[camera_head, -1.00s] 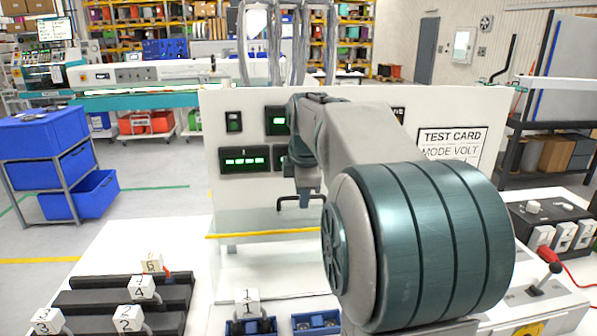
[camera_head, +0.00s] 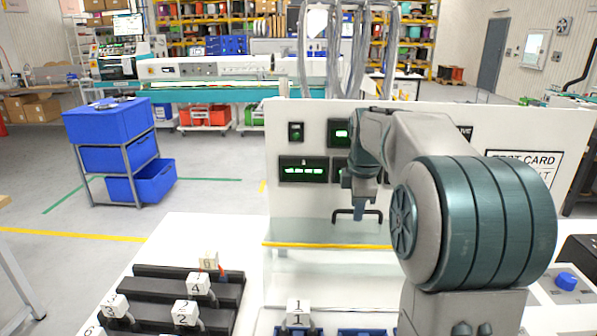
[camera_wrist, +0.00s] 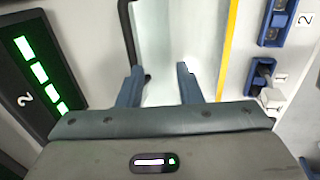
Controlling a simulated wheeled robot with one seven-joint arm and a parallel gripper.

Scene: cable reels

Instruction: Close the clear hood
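The clear hood (camera_head: 318,232) is a see-through sheet in front of the white test panel, with a yellow strip (camera_head: 330,246) along its lower edge. The strip also shows in the wrist view (camera_wrist: 227,50). A black bar handle (camera_head: 376,213) sits above the strip. My gripper (camera_head: 359,214) is at this handle. In the wrist view my gripper (camera_wrist: 159,87) is open with a wide gap. The handle (camera_wrist: 127,45) runs down by the left finger, and its end is partly hidden there. I cannot tell whether they touch.
Green-lit displays (camera_head: 303,170) are on the panel left of my gripper. Numbered cable ends stand on black racks (camera_head: 215,292) and in blue sockets (camera_head: 362,332) below. A blue bin cart (camera_head: 110,140) stands on the open floor at left.

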